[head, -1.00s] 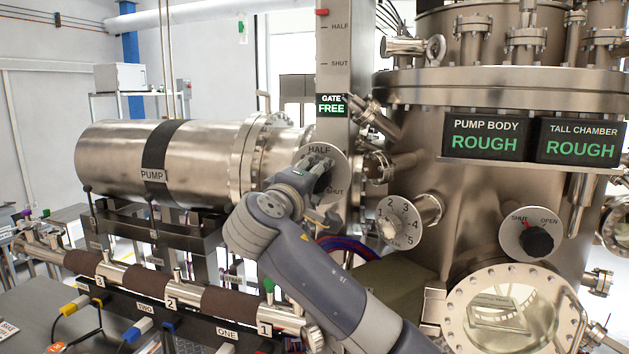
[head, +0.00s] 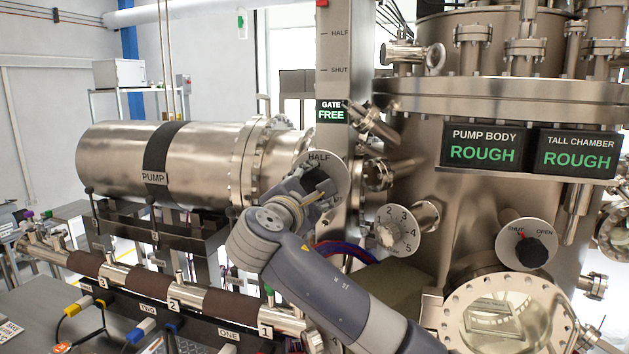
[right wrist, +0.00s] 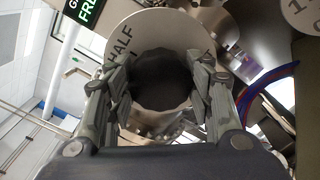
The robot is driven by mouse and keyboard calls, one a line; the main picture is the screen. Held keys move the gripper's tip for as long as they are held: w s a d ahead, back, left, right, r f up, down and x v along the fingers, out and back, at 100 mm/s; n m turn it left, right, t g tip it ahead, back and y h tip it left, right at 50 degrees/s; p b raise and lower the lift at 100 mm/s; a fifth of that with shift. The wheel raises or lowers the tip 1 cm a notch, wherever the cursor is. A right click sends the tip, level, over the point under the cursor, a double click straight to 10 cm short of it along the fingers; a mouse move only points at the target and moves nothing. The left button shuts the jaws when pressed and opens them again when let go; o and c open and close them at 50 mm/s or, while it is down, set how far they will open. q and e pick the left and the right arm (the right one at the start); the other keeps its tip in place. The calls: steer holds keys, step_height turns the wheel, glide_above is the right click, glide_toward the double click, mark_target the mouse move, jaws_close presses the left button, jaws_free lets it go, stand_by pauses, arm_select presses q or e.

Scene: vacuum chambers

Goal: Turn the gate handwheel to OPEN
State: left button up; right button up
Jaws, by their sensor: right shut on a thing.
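The gate handwheel (right wrist: 160,80) is a dark, scalloped round knob on a pale round plate (head: 336,166). In the head view the HALF mark shows at the plate's top, and my right gripper covers much of the knob. My right gripper (head: 318,187) is shut on the handwheel. In the right wrist view its fingers (right wrist: 160,92) stand on either side of the knob. A grey vertical gate scale (head: 339,52) has HALF and SHUT marks, with a red pointer (head: 322,3) at the top edge, above HALF. The gate display (head: 331,111) reads FREE. My left gripper is not in view.
A numbered dial (head: 390,232) sits close to the right of my right arm. A SHUT/OPEN knob (head: 533,252) is farther right on the large chamber. The pump cylinder (head: 110,160) is to the left.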

steer(key=n+p, duration=0.2)
steer(key=n, duration=0.1)
steer(key=shift+n, duration=0.4)
steer(key=shift+f+n+p, duration=0.15)
steer(key=shift+n+p, duration=0.15)
steer(key=shift+n, duration=0.3)
steer(key=shift+f, duration=0.1)
steer(key=o, duration=1.1)
steer(key=shift+a, duration=0.1)
steer(key=shift+s+r, duration=0.1)
steer(key=shift+r, duration=0.1)
steer(key=v, duration=1.2)
